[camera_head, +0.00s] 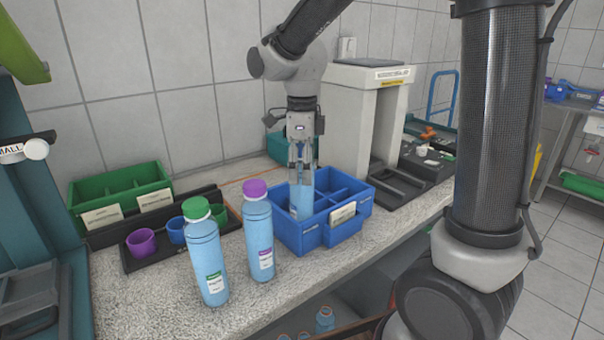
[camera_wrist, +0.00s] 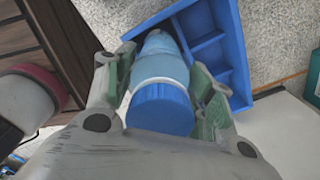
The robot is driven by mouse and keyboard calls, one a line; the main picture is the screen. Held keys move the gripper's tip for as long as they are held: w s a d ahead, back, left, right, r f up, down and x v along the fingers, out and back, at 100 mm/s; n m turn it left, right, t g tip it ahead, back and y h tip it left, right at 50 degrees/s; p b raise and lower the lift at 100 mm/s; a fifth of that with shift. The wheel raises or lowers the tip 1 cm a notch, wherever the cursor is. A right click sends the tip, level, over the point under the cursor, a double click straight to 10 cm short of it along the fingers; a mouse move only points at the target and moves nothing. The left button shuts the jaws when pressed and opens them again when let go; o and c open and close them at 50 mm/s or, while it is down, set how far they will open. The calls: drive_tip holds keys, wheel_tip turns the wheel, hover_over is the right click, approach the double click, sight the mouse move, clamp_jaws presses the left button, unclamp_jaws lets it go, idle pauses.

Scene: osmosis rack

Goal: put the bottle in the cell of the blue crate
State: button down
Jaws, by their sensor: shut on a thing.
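The blue crate (camera_head: 320,234) stands on the speckled counter in the head view, split into cells by dividers. It also shows in the wrist view (camera_wrist: 236,40). My gripper (camera_head: 301,160) points straight down over the crate's left part and is shut on a light blue bottle (camera_head: 300,200). In the wrist view the bottle (camera_wrist: 158,68) has a blue cap and lies between the two fingers (camera_wrist: 165,90). The bottle is upright and its lower part is inside a left cell, hidden by the crate's front wall. I cannot tell whether it touches the cell floor.
A green-capped bottle (camera_head: 206,255) and a purple-capped bottle (camera_head: 258,232) stand left of the crate. A black tray with cups (camera_head: 141,242) and a green crate (camera_head: 118,190) are further left. A grey machine (camera_head: 345,120) stands behind the crate to the right.

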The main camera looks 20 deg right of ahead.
drive_tip(key=shift+f, duration=0.75)
drive_tip(key=shift+f, duration=0.15)
drive_tip(key=c, duration=0.5)
unclamp_jaws()
drive_tip(key=shift+c, duration=0.2)
